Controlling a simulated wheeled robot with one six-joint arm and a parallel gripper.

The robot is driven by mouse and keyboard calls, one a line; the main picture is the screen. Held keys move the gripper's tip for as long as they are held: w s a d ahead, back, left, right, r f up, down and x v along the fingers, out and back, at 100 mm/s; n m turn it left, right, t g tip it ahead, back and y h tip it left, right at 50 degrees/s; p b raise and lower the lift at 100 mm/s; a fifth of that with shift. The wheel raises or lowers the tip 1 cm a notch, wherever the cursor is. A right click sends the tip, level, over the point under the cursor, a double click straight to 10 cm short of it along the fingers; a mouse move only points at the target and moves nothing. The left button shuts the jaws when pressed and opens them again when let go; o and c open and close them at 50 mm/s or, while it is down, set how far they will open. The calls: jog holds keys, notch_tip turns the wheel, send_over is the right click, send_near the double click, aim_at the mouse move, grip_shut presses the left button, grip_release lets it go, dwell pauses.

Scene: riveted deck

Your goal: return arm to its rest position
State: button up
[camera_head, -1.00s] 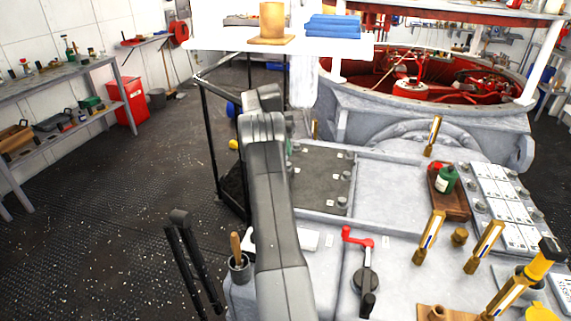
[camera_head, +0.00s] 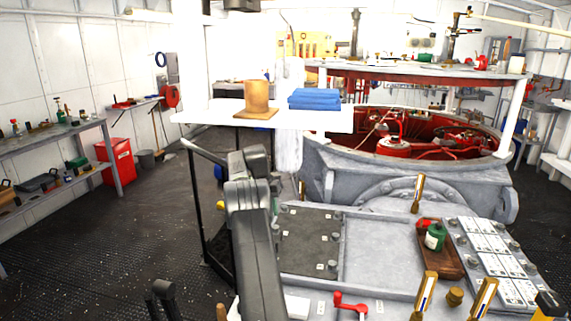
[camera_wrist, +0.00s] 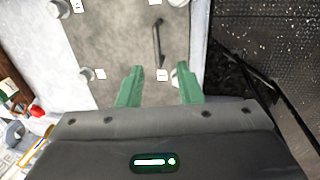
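My arm reaches forward from the bottom middle of the head view, and its end is hidden behind its own links there. In the wrist view my gripper (camera_wrist: 160,88) shows two green fingers set apart with nothing between them. Below the fingers is a grey hatch plate (camera_wrist: 120,40) with a dark bar handle and small white tags. The same dark plate (camera_head: 309,240) lies to the right of my arm in the head view. The gripper appears above the plate, apart from it.
A white table (camera_head: 210,116) carries a tan cup (camera_head: 257,96) and folded blue cloths (camera_head: 314,98). Upright brass-coloured tools, a red crank (camera_head: 349,305) and a green bottle (camera_head: 435,237) on a wooden tray stand at right. Open dark floor (camera_head: 110,245) lies at left.

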aim_at(278, 239)
jog(key=f, duration=0.3)
jog(key=d+f, duration=0.1)
jog(key=f, duration=0.3)
jog(key=d+f, duration=0.1)
jog(key=f, duration=0.3)
jog(key=shift+s+d+p, duration=0.2)
jog(key=shift+s+p, duration=0.05)
jog(key=shift+p, duration=0.1)
jog(key=shift+d, duration=0.1)
